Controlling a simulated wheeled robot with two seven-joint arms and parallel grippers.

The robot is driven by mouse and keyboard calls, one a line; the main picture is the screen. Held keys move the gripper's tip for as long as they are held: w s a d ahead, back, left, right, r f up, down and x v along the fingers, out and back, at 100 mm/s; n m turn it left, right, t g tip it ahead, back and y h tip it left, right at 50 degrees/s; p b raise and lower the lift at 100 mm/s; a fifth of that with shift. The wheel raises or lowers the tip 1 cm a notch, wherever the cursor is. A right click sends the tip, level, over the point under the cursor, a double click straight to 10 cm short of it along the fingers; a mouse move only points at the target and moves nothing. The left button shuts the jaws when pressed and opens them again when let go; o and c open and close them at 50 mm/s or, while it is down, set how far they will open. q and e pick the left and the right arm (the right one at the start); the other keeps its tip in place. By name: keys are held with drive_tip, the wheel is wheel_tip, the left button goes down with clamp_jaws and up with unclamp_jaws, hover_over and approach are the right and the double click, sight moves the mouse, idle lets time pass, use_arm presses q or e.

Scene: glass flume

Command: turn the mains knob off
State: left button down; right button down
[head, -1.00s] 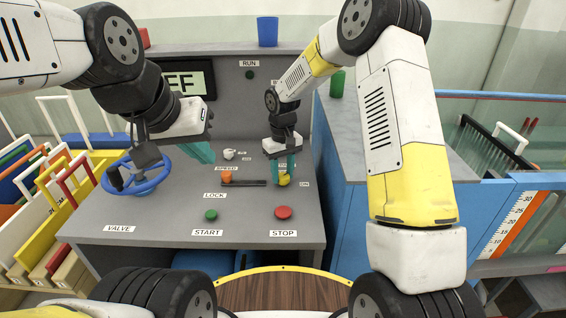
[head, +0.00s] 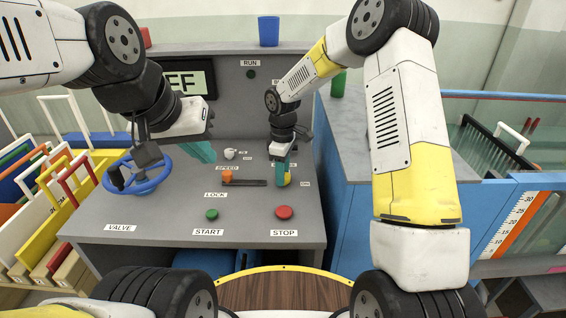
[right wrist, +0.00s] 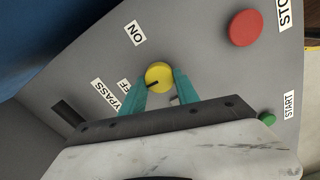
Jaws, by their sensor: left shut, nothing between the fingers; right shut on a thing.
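The yellow round mains knob (head: 288,179) is on the grey desk, mostly hidden behind my right gripper (head: 280,176) in the head view. In the right wrist view the knob (right wrist: 159,74) sits between the two teal fingertips of my right gripper (right wrist: 161,82), which is shut on it. A dark pointer mark on the knob points to the lower left, roughly toward the partly hidden OFF label (right wrist: 124,85). The ON label (right wrist: 134,32) is up and left of the knob. My left gripper (head: 204,153) is shut and empty above the desk, near the blue valve wheel (head: 139,188).
The red STOP button (head: 284,212) and green START button (head: 212,215) are at the desk front. An orange speed slider (head: 227,176) is left of the knob. A white small lever (head: 230,154) is behind it. A blue cabinet (head: 350,220) stands right.

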drive_tip(key=shift+r+n, duration=0.1)
drive_tip(key=shift+n, duration=0.2)
drive_tip(key=c, duration=0.9)
unclamp_jaws()
wheel_tip(320, 180, up, 8)
drive_tip(key=shift+f, duration=0.25)
drive_tip(key=shift+r, duration=0.1)
